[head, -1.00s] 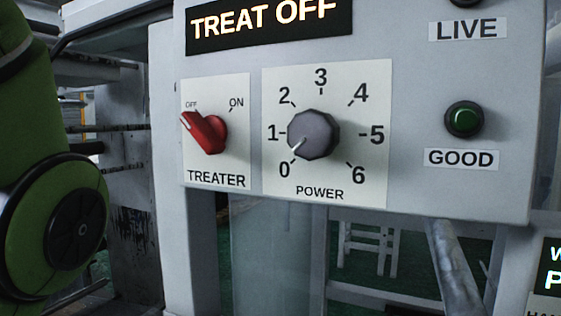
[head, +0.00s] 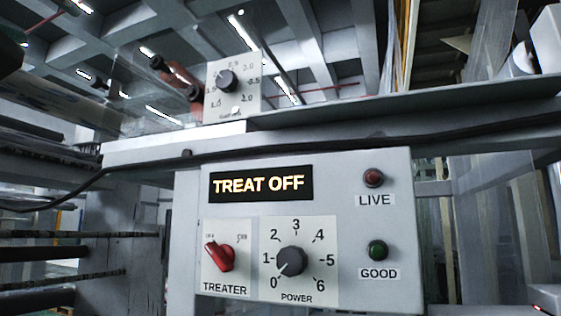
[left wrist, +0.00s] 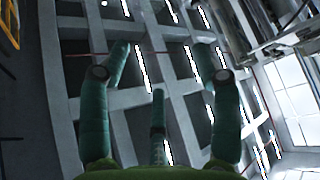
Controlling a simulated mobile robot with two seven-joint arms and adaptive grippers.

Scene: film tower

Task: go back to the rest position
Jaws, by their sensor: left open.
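My left gripper (left wrist: 160,85) shows in the left wrist view with its green fingers spread apart and nothing between them. It points up toward the ceiling beams. In the head view neither gripper shows. The grey control panel (head: 345,215) stands in the middle of the head view. Its display (head: 260,183) reads TREAT OFF. The red treater switch (head: 219,256) points to OFF. The grey power knob (head: 291,261) points at about 0.
A red LIVE lamp (head: 373,178) and a green GOOD lamp (head: 377,250) sit on the panel's right side. A smaller dial plate (head: 245,100) stands above, by a ledge (head: 420,105). Metal rollers (head: 75,275) lie to the left. In the wrist view, the space around the fingers looks clear.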

